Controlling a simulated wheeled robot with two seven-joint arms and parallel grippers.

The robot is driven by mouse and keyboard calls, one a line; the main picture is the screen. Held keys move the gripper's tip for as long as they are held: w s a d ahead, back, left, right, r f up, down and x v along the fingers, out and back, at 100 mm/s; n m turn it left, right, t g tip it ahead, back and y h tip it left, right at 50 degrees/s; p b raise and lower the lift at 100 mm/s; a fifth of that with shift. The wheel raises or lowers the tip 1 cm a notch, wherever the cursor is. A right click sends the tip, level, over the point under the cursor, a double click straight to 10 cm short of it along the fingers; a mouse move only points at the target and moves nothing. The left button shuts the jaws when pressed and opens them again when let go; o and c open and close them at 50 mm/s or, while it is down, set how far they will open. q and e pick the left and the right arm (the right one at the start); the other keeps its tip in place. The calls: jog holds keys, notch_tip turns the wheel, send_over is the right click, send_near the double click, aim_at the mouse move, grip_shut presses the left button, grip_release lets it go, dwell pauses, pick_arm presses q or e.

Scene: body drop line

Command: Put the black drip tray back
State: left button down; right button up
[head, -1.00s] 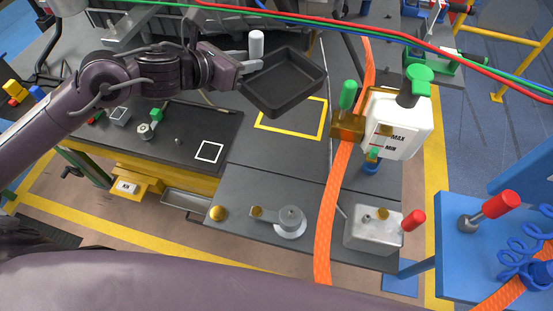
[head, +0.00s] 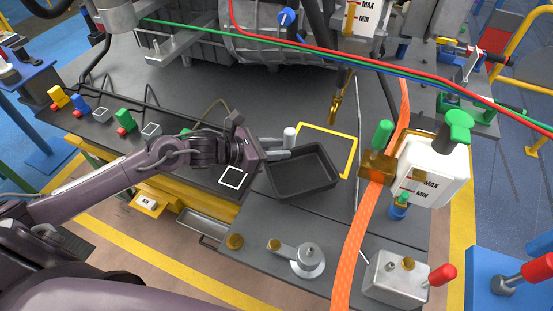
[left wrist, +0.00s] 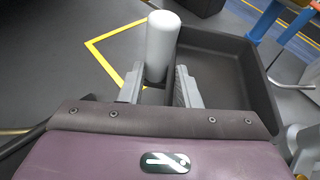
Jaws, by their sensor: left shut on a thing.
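The black drip tray (head: 300,188) is a shallow, open, empty box with a white upright post (head: 289,137) at its left edge. My left gripper (head: 284,148) is shut on the tray at that post. In the left wrist view, the fingers (left wrist: 158,88) stand either side of the white post (left wrist: 162,45), and the tray (left wrist: 215,42) extends to the right. The tray covers the near-left part of a yellow outline (head: 353,158) on the dark table. I cannot tell whether its base touches the table. My right gripper is not in view.
An orange strap (head: 352,255) runs down to the right of the tray, beside a white bottle (head: 432,168) with a green cap. A gold hook (head: 336,105) hangs behind the outline. Red, green and blue cables cross above. A white square outline (head: 233,177) lies left.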

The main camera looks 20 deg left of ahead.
aim_at(276, 162)
pick_arm(q)
jog(key=shift+f, duration=2.65)
jog(key=c, duration=1)
grip_release()
jog(key=shift+c, duration=0.2)
jog(key=shift+s+a+r, duration=0.1)
jog(key=shift+s+a, duration=0.1)
jog(key=shift+a, duration=0.05)
jog(key=v, duration=0.7)
jog(key=shift+s+d+b, duration=0.1)
jog(key=shift+b, duration=0.2)
jog(key=p+v, duration=0.1)
jog(key=v, duration=0.2)
jog(key=shift+s+a+r+p, duration=0.3)
jog(key=shift+a+p, duration=0.05)
jog(key=shift+a, duration=0.1)
